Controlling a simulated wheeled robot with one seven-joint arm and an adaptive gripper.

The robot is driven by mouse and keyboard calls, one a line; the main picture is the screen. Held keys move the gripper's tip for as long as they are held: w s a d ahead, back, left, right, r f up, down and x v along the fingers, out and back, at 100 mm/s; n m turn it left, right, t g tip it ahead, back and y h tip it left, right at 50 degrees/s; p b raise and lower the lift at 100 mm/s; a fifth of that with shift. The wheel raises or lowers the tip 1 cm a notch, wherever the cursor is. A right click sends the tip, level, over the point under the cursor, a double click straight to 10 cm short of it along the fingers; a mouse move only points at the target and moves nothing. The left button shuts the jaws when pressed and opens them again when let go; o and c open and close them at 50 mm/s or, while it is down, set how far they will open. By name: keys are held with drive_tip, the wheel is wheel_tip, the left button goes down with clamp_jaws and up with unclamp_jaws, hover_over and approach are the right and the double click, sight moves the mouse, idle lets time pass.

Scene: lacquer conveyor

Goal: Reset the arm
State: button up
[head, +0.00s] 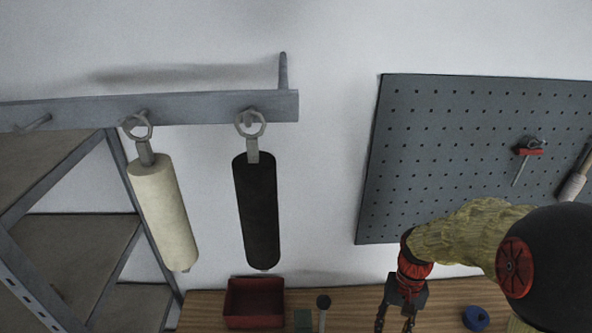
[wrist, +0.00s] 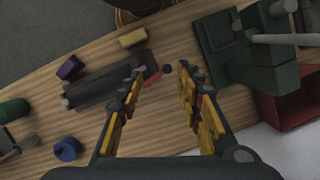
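My gripper (head: 395,325) hangs low in the head view, above the wooden workbench (head: 350,298), at the end of my arm, which reaches in from the right edge. Its fingertips are cut off by the bottom of that view. In the wrist view my gripper (wrist: 160,70) has its two yellow-and-black fingers spread apart, with nothing held between them. The workbench (wrist: 175,120) shows through the gap, and a small red-and-dark item (wrist: 152,76) lies there between the fingertips.
A cream cylinder (head: 163,212) and a black cylinder (head: 257,212) hang from a wall rail (head: 200,107). Shelves (head: 80,250) stand left, a pegboard (head: 450,150) right. A red bin (head: 253,303) and blue round item (head: 476,318) are on the bench; a green vise-like tool (wrist: 250,55) stands nearby.

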drive_tip(key=s+a+r+n+t+b, duration=0.1)
drive_tip(key=s+t+b, duration=0.3)
drive_tip(key=b, duration=0.4)
drive_tip(key=s+a+r+n+t+h+b, duration=0.1)
drive_tip(key=s+a+r+n+t+b, duration=0.1)
drive_tip(key=b, duration=0.7)
drive_tip(key=s+a+r+t, duration=0.1)
drive_tip(key=s+a+t, duration=0.1)
drive_tip(key=s, duration=0.1)
drive_tip(key=shift+s+a+r+n+t, duration=0.2)
drive_tip(key=shift+s+r+n+t, duration=0.1)
drive_tip(key=shift+r, duration=0.1)
drive_tip(key=shift+c, duration=0.8)
